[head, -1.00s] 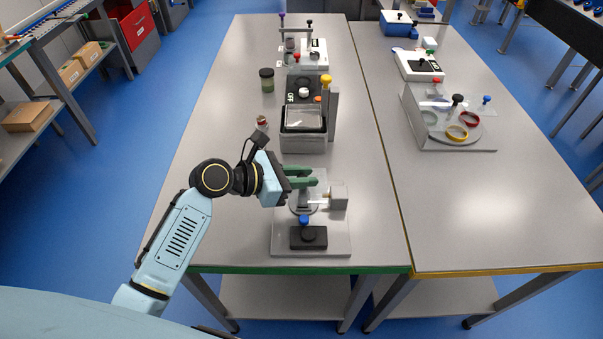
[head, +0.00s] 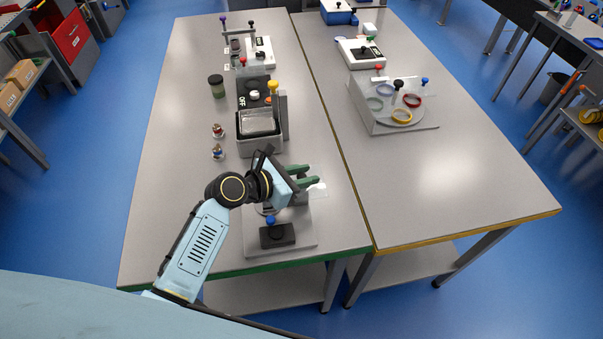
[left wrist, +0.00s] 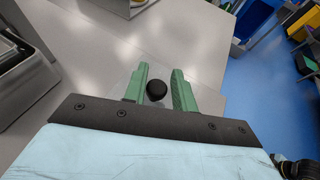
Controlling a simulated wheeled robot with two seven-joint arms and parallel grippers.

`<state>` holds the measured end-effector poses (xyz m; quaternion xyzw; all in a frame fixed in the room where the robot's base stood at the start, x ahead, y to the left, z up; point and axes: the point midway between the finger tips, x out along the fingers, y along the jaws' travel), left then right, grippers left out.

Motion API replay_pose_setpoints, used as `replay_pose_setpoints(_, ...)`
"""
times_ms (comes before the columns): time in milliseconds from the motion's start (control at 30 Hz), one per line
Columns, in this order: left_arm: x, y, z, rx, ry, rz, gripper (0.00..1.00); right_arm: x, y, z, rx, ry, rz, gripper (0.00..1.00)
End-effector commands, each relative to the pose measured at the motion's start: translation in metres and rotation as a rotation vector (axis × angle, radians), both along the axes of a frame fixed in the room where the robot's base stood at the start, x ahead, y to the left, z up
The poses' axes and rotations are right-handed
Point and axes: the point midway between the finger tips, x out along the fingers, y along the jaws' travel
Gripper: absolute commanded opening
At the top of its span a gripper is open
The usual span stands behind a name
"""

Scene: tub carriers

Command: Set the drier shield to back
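My left gripper (head: 312,175) is open, its green fingers over the right side of a near fixture on a grey base plate (head: 292,240). In the left wrist view a round black knob (left wrist: 156,90) shows between or just beyond the open fingers (left wrist: 160,84); I cannot tell whether they touch it. The near fixture has a blue knob (head: 270,221) on a black block (head: 278,236); the gripper hides its upper right part. Farther back stands a grey unit (head: 260,143) with an "OFF" panel, a yellow knob (head: 272,87) and a glassy tray. Neither is clearly labelled as the drier. My right gripper is not in view.
Two small bottles (head: 217,152) and a green jar (head: 216,86) stand left of the grey unit. The right table (head: 450,190) holds a ring fixture (head: 385,118) farther back; its front is clear. Blue floor lies around both tables.

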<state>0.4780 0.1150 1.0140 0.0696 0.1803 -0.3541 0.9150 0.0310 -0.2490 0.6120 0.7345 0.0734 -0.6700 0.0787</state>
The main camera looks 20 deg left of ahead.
Motion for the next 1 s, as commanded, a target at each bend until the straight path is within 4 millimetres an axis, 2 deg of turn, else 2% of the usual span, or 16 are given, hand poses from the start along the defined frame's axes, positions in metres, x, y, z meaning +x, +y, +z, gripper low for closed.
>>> replay_pose_setpoints(33,0.0,0.0,0.0,0.0,0.0,0.0,0.34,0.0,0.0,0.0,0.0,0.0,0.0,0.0)
replay_pose_setpoints(100,0.0,0.0,0.0,0.0,0.0,0.0,0.4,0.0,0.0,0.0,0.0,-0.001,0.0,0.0)
replay_pose_setpoints(467,-0.005,0.006,0.002,0.002,0.002,0.001,0.4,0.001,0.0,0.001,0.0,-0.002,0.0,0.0)
replay_pose_setpoints(567,-0.014,0.014,0.007,0.003,0.002,0.002,0.4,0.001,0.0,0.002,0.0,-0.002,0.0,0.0)
replay_pose_setpoints(1000,-0.078,0.071,0.042,0.004,0.002,0.001,0.4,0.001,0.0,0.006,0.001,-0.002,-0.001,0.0)
